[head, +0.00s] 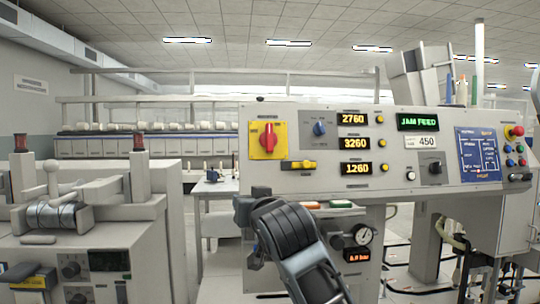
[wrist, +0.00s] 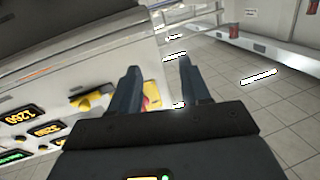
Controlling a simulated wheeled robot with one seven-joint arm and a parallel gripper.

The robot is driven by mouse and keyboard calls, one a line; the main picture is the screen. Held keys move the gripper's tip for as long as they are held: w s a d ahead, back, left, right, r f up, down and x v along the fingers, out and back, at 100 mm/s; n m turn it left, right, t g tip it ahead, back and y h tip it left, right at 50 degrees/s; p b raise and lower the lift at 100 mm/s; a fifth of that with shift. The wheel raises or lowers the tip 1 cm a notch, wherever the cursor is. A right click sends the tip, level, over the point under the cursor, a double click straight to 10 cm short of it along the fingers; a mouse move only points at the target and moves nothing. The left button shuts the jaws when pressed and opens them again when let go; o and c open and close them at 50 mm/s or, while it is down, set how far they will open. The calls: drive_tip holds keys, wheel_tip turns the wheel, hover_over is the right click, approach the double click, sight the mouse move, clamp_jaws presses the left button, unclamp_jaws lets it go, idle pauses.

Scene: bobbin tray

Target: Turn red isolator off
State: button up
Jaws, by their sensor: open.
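The red isolator (head: 268,138) is a red rotary handle on a yellow square plate, at the upper left of the grey machine panel. Its handle looks roughly upright in the head view. In the wrist view a small red and yellow patch, likely the isolator (wrist: 151,102), shows between the finger bases, mostly hidden by the left finger. My gripper (wrist: 158,63) is open, its two dark fingers apart with nothing held. In the head view my dark arm is below the isolator, apart from it, and the fingers cannot be made out.
A yellow lever switch (head: 298,165) sits just below the isolator. A blue knob (head: 319,129) and amber readouts (head: 354,143) are to its right. A red button (head: 517,131) is at the panel's far right. A grey machine (head: 85,215) stands at left.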

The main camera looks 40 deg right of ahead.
sight(270, 135)
drive_tip(key=d+r+m+g+h, duration=0.1)
drive_tip(key=d+r+h, duration=0.1)
drive_tip(key=d+r, duration=0.35)
drive_tip(key=d+r+m+h, duration=0.1)
drive_tip(key=d+r+h, duration=0.1)
drive_tip(key=r, duration=0.7)
drive_tip(key=x, duration=0.8)
drive_tip(key=shift+w+f, duration=0.1)
drive_tip(key=shift+c, duration=0.4)
clamp_jaws()
